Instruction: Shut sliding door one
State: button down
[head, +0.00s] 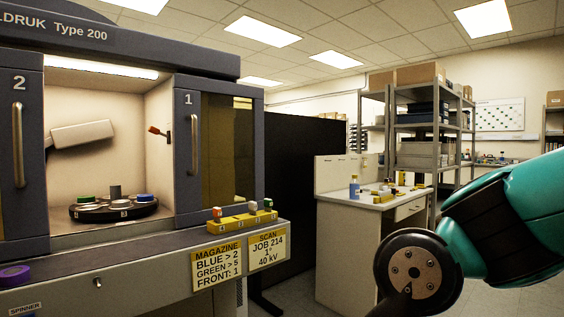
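Sliding door one (183,165) is the dark panel marked "1" on the right of the machine, with a vertical metal handle (194,140) near its left edge and an amber window. Door two (30,180), marked "2", is at the left with its own handle (18,145). A wide gap between the doors shows the lit chamber, so they stand apart. Part of my teal arm shows at the lower right, well to the right of door one. My gripper's fingers are not in view.
Inside the chamber, a dark turntable (112,212) carries several coloured pieces. A yellow holder (240,221) with small pieces sits on the ledge below door one. A purple disc (14,275) lies at left. A white bench (340,240) and shelves (425,125) stand behind.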

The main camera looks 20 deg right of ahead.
aim_at(187, 119)
jog(key=z, duration=0.55)
jog(key=i, duration=1.3)
jog(key=u, duration=0.3)
